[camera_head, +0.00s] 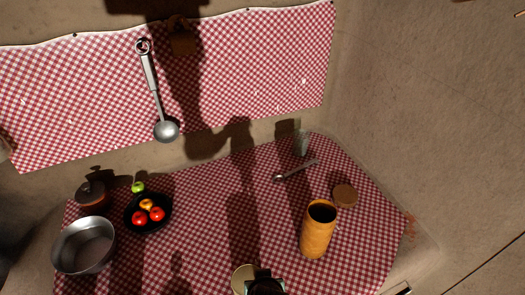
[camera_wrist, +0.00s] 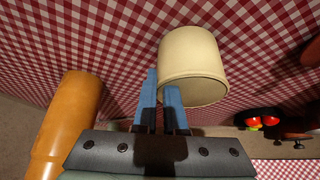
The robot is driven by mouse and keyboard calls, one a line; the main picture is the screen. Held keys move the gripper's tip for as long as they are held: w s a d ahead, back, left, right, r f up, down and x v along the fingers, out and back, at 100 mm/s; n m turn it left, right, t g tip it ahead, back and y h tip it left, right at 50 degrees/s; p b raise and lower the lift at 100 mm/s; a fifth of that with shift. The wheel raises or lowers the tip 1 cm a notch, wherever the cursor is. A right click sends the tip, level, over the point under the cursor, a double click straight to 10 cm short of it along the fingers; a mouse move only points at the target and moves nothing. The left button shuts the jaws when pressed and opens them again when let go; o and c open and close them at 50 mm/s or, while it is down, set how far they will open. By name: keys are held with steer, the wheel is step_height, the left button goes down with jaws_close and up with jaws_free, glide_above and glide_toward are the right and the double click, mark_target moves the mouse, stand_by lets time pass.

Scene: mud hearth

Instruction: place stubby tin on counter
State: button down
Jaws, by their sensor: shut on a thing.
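The stubby tin is a short cream cylinder (camera_wrist: 190,55). In the head view it shows at the bottom edge (camera_head: 243,277), partly cut off by the frame. My gripper (camera_wrist: 161,88) is shut on its side with two blue fingers. In the head view only the dark end of my gripper (camera_head: 265,286) shows, just right of the tin. The counter (camera_head: 215,220) is covered with a red and white checked cloth. The tin is over its front part; I cannot tell whether its base touches the cloth.
A tall orange canister (camera_head: 316,233) stands right of the tin, with a round brown lid (camera_head: 345,195) behind it. A spoon (camera_head: 297,170) and a glass (camera_head: 301,143) are at the back. A black fruit bowl (camera_head: 147,226) and a metal pot (camera_head: 84,246) stand left. Cloth between bowl and canister is clear.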

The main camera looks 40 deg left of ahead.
steer(key=shift+f, duration=0.15)
steer(key=c, duration=1)
jaws_free()
steer(key=shift+o, duration=0.2)
steer(key=v, duration=1.2)
steer(key=shift+r+p, duration=0.3)
steer(key=shift+p, duration=0.05)
